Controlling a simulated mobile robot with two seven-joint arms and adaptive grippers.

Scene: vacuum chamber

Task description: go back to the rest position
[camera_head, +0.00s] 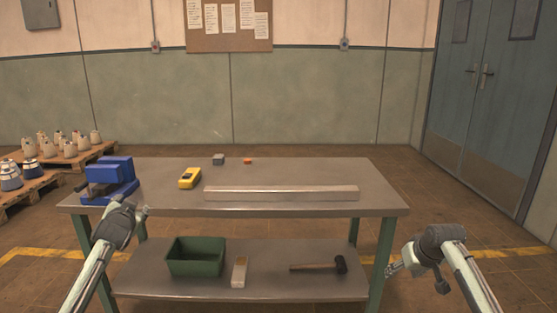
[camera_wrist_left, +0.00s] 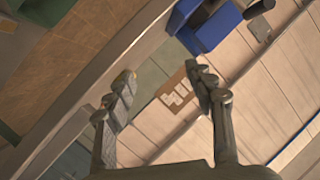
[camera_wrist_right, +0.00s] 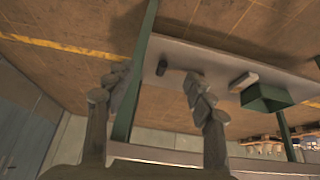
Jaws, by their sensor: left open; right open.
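My left gripper (camera_head: 140,211) is at the front left of the workbench, just below the blue vise in the head view. In the left wrist view its fingers (camera_wrist_left: 163,88) are spread apart with nothing between them. My right gripper (camera_head: 393,270) is low, to the right of the bench's front right leg. In the right wrist view its fingers (camera_wrist_right: 155,85) are spread and empty. Both arms are held apart from each other, and both grippers look clear of the things on the bench.
The workbench (camera_head: 385,200) carries a blue vise (camera_head: 108,178), a yellow device (camera_head: 190,178), a grey block (camera_head: 218,159), an orange piece (camera_head: 248,161) and a long metal bar (camera_head: 282,193). Its lower shelf holds a green bin (camera_head: 196,257), a pale block (camera_head: 239,271) and a hammer (camera_head: 320,266). Floor right is free.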

